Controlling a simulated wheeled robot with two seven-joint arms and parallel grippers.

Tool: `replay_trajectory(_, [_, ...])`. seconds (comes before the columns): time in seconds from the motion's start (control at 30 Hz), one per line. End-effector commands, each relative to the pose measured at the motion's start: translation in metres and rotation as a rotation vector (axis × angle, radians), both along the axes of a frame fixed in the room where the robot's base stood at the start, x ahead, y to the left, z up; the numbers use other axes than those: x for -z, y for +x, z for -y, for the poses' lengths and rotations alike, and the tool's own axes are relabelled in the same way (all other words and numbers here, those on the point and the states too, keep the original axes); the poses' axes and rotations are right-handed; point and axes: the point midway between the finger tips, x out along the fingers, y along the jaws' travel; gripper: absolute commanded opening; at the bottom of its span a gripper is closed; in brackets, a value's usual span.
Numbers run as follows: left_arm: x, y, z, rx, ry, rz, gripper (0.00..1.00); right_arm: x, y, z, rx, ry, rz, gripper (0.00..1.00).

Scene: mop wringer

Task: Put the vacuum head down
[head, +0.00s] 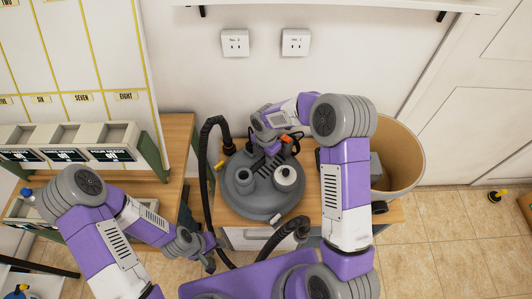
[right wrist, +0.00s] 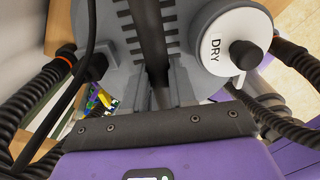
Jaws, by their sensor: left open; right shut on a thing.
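The vacuum head (head: 248,203) is a round grey lid with a white knob and a short grey upright cylinder on top. It is over the wooden cabinet top (head: 310,205) in the head view; I cannot tell whether it rests on it. My right gripper (head: 270,148) is shut on its dark handle bar, at the back of the head. The right wrist view shows the head (right wrist: 205,65) close up, with the knob marked DRY (right wrist: 212,48) and the fingers (right wrist: 160,92) at the bar. My left gripper (head: 209,258) is open and empty, lower left of the head.
A black ribbed hose (head: 207,165) loops at the head's left, and another (head: 283,232) curves below it. A large tan bin (head: 408,150) stands at the right. A sorting rack (head: 70,142) stands on the left bench. The tiled floor at far right is mostly clear.

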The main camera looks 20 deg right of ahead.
Motion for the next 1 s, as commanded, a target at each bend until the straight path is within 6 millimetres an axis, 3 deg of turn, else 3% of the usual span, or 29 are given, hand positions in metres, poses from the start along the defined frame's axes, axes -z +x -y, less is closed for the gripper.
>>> replay_trajectory(0.27, [0.0, 0.0, 0.0, 0.0, 0.0, 0.0, 0.43, -0.003, 0.002, -0.001, 0.0, 0.002, 0.009, 0.0])
replay_trajectory(0.3, [0.0, 0.0, 0.0, 0.0, 0.0, 0.0, 0.43, 0.001, 0.0, 0.0, 0.0, 0.0, 0.001, 0.27])
replay_trajectory(0.47, [0.0, 0.0, 0.0, 0.0, 0.0, 0.0, 0.43, 0.0, 0.0, 0.0, 0.0, 0.0, 0.001, 0.51])
replay_trajectory(0.77, [-0.001, 0.0, 0.0, 0.0, 0.0, 0.0, 0.43, -0.001, 0.0, 0.0, 0.0, 0.0, 0.001, 0.51])
replay_trajectory(1.0, [-0.01, 0.0, 0.0, 0.0, 0.0, 0.0, 0.43, -0.036, 0.001, 0.0, 0.001, 0.001, 0.006, 0.51])
